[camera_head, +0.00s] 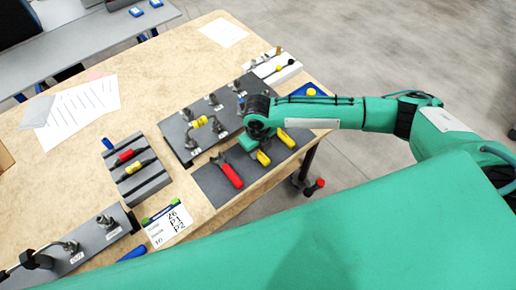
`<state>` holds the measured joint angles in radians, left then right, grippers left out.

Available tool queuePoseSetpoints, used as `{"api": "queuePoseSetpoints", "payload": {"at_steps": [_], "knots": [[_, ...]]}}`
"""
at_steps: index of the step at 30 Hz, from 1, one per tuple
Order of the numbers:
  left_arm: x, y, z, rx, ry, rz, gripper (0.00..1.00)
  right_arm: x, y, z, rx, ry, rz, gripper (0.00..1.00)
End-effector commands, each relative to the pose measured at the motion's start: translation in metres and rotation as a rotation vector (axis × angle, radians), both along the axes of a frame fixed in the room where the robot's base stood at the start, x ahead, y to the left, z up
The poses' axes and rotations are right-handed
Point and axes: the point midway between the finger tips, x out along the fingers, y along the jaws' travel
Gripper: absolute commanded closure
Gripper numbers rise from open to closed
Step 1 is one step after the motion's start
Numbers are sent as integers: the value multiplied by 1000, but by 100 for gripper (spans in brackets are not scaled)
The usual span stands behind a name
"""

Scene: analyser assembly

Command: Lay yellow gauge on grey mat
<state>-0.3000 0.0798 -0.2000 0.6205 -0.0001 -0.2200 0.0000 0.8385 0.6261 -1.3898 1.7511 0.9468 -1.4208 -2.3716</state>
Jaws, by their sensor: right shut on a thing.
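The dark grey mat (209,186) lies at the table's near right edge. A red-handled tool (231,175) lies on its left part. A yellow-handled piece (263,158), which looks like the yellow gauge, is at the mat's middle, just below my right gripper (254,147). My right gripper is shut on it, low over the mat; the jaws hide its upper end. I cannot tell whether the piece touches the mat. A second yellow-handled piece (286,138) lies to the right on the mat. My left gripper is out of view.
A dark panel with fittings (184,146) lies behind the mat. A grey rack (150,186) with red and yellow cylinders stands left. A white block (285,73) and a blue tray (300,92) are behind right. A label card (167,225) lies near the front edge.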

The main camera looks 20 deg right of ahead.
Motion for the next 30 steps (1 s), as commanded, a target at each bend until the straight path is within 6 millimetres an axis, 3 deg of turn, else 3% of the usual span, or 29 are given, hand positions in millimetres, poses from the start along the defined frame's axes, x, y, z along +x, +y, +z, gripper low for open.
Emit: {"api": "queuePoseSetpoints", "payload": {"at_steps": [20,21,24,30], "knots": [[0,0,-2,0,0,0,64,0,0,-8,0,0,0,100],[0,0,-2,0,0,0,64,0,0,-8,0,0,0,72],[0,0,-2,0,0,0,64,0,0,-8,0,0,0,52],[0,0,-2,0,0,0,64,0,0,-8,0,0,0,52]]}}
